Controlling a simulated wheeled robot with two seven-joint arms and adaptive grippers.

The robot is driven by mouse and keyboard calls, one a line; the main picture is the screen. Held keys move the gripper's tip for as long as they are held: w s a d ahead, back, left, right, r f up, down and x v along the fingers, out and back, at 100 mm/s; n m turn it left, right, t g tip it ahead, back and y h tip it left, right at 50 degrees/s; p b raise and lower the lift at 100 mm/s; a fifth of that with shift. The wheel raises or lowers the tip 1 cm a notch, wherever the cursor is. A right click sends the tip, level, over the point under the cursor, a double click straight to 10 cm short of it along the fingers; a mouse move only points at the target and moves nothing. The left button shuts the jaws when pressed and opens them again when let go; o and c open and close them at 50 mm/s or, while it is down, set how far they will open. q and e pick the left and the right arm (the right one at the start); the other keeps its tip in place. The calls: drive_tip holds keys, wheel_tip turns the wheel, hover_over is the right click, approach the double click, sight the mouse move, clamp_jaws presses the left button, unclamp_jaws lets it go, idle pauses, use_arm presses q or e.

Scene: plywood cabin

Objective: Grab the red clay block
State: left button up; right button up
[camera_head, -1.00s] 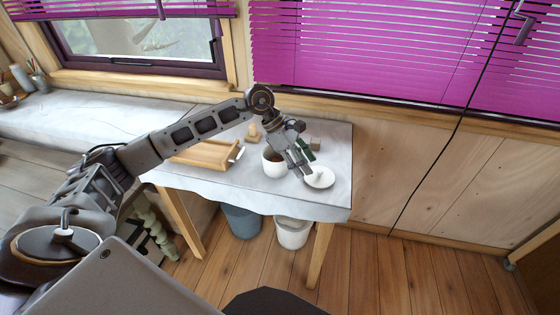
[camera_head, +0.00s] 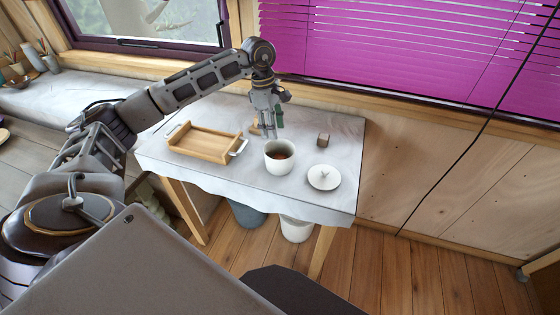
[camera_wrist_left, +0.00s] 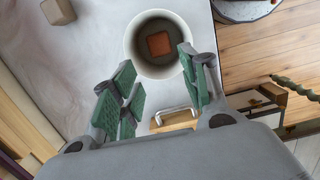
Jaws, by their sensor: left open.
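The red clay block (camera_head: 281,155) lies inside a white pot (camera_head: 279,168) on the cloth-covered table. In the left wrist view the block (camera_wrist_left: 159,44) shows clearly at the bottom of the pot (camera_wrist_left: 137,62). My left gripper (camera_head: 269,132) is open and empty, just behind and above the pot in the head view. In the wrist view its fingers (camera_wrist_left: 158,65) point toward the pot, one on either side of its near part. My right gripper is not in view.
A white lid (camera_head: 323,178) lies right of the pot. A small brown block (camera_head: 323,140) stands behind it. A wooden tray (camera_head: 200,142) with metal handles lies on the left. A wooden object (camera_head: 255,127) is partly hidden by the gripper. Buckets (camera_head: 296,229) stand below the table.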

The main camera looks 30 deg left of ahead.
use_arm(q)
drive_tip(key=f, duration=0.5)
drive_tip(key=d+f+p, duration=0.1)
drive_tip(key=f, duration=0.1)
drive_tip(key=shift+w+d+f, duration=0.1)
drive_tip(key=shift+w+f, duration=0.1)
drive_tip(key=shift+d+f, duration=0.1)
drive_tip(key=shift+f, duration=0.5)
drive_tip(key=shift+d+f+p, duration=0.25)
drive_tip(key=shift+f+p, duration=0.15)
drive_tip(key=shift+f, duration=0.5)
drive_tip(key=shift+d+f+p, duration=0.2)
drive_tip(key=shift+f+p, duration=0.2)
drive_tip(key=shift+f, duration=1.3)
drive_tip(key=shift+w, duration=0.1)
drive_tip(key=c, duration=0.7)
